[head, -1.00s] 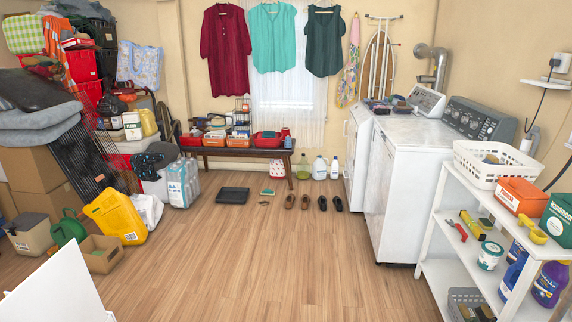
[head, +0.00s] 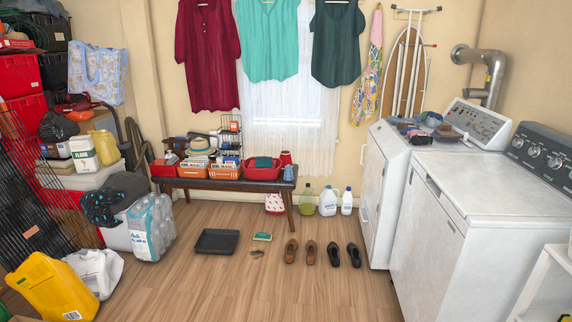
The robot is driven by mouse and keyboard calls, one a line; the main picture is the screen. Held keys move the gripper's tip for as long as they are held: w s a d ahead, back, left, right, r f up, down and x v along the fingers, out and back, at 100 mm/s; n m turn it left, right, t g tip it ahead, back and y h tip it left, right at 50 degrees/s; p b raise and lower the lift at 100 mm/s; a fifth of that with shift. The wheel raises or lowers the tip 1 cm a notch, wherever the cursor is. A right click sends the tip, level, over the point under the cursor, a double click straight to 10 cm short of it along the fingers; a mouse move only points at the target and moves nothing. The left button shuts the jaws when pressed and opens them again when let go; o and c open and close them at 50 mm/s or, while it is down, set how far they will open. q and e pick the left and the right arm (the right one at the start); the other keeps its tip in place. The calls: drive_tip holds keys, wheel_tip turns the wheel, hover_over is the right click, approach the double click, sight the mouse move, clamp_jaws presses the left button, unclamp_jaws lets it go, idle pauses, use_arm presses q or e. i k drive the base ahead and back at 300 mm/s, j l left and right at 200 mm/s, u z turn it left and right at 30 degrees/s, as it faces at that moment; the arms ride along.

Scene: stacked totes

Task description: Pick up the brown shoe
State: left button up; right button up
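A pair of brown shoes stands on the wood floor in the middle of the head view, a left brown shoe (head: 291,251) and a right brown shoe (head: 311,252). They are side by side with a small gap, toes toward me. A pair of black shoes (head: 344,255) stands just to their right. Neither of my grippers shows in the view.
A bench (head: 228,184) with bins stands behind the shoes. A dark tray (head: 217,242) and a green brush (head: 262,237) lie to their left. Washing machines (head: 455,220) line the right. Bottles (head: 327,201) stand at the wall. The floor (head: 230,290) in front is clear.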

sight(291, 248)
drive_tip(key=i, duration=2.4)
